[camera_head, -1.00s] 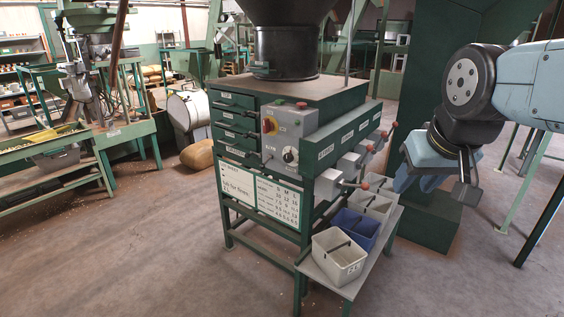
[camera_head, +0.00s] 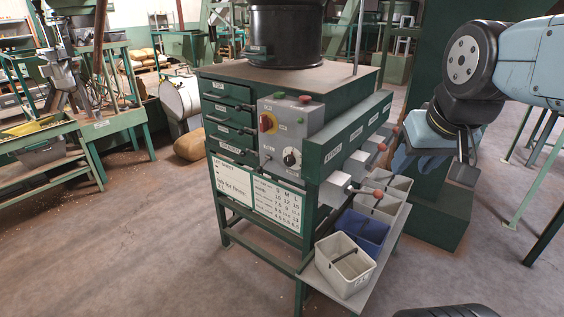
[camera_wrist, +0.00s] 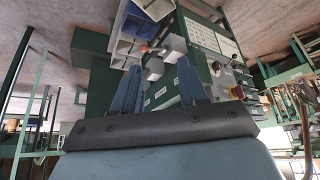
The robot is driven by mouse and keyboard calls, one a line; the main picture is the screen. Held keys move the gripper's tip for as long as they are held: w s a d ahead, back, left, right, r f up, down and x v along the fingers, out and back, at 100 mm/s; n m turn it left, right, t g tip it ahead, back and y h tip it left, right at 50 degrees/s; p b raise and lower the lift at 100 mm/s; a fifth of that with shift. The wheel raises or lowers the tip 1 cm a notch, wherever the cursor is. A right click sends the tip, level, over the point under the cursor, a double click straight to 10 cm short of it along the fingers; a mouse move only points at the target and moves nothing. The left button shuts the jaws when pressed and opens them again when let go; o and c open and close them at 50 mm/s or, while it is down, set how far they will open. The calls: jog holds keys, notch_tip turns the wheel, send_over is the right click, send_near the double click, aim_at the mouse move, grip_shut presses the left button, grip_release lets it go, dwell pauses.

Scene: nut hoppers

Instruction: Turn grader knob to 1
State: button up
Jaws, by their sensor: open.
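The grader (camera_head: 285,80) is a green cabinet standing in the middle of the head view. On its front is a grey control box (camera_head: 283,133) with a red and yellow switch (camera_head: 268,123) and a round black-and-white knob (camera_head: 291,158) low on the right. The knob's markings are too small to read. My gripper (camera_head: 464,160) is open and empty, in the air right of the grader and well apart from the knob. In the wrist view, its two blue-grey fingers (camera_wrist: 158,88) stand apart with the grader beyond them.
A shelf with white bins (camera_head: 345,266) and a blue bin (camera_head: 362,230) juts out at the grader's right front. Levers with red ends (camera_head: 378,194) stick out above it. A bench (camera_head: 60,150) stands at the left. The floor in front is clear.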

jog(key=shift+o, duration=1.4)
jog(key=shift+w, duration=0.15)
jog(key=shift+o, duration=0.6)
jog(key=shift+w+f+g, duration=0.2)
jog(key=shift+f+g, duration=0.1)
jog(key=w+a+f+n+g+h, duration=0.1)
jog(key=w+f+n+g+h, duration=0.4)
jog(key=w, duration=0.3)
jog(key=n+t+h, duration=0.6)
jog(key=n+t, duration=0.8)
send_near(287, 163)
jog(key=x, duration=0.8)
jog(key=shift+w, duration=0.2)
jog(key=shift+d, duration=0.1)
jog(key=c, duration=1)
